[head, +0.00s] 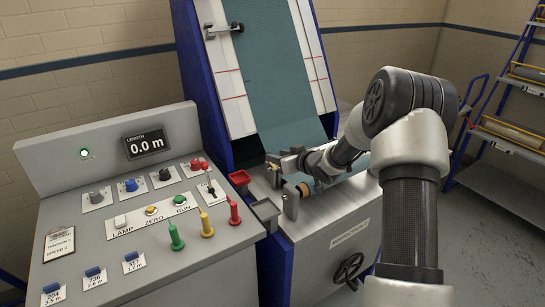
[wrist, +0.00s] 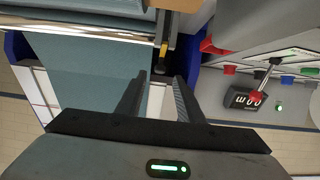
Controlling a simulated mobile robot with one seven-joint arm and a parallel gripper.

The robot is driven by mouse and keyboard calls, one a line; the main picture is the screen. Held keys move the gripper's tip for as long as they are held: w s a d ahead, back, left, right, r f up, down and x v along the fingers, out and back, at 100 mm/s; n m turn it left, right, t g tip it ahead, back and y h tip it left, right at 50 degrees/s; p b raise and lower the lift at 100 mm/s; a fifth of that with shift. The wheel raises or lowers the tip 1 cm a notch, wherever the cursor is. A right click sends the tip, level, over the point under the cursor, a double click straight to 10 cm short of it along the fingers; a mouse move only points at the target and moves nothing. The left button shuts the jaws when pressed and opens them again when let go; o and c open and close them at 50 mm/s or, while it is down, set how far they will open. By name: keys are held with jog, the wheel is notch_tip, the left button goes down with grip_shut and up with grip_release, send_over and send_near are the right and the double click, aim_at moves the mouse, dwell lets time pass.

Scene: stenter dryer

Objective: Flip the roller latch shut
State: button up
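My gripper (head: 283,166) is over the near left end of the roller area at the foot of the machine. In the wrist view my gripper (wrist: 160,90) is open, its two dark fingers apart with nothing between the pads. A narrow dark and orange lever (wrist: 164,42), which looks like the roller latch, lies just beyond the fingertips, roughly in line with the gap. I see no clear contact. In the head view a grey upright bracket with a brass-coloured roller end (head: 303,190) stands just below my gripper. My gripper partly hides this area, so the latch's exact position is unclear.
Teal fabric (head: 268,70) runs down the sloped machine between blue side frames. A control console (head: 120,215) with knobs and upright coloured handles stands at left. A handwheel (head: 348,268) is on the front; a rack stands at right.

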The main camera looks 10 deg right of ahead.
jog(key=shift+x, duration=2.25)
jog(key=shift+c, duration=0.3)
grip_shut()
jog(key=shift+r+p, duration=0.3)
jog(key=shift+p, duration=0.3)
jog(key=g+p, duration=0.1)
jog(key=p, duration=0.2)
jog(key=shift+w+a+r+p, duration=0.15)
jog(key=shift+w+p, duration=0.05)
jog(key=shift+p, duration=0.2)
jog(key=p, duration=0.2)
jog(key=g+p, duration=0.1)
jog(key=p, duration=0.1)
jog(key=shift+w+f+h, duration=0.2)
jog(key=shift+f+h, duration=0.1)
jog(key=shift+h, duration=0.1)
jog(key=shift+f+p, duration=0.35)
jog(key=shift+p, duration=0.3)
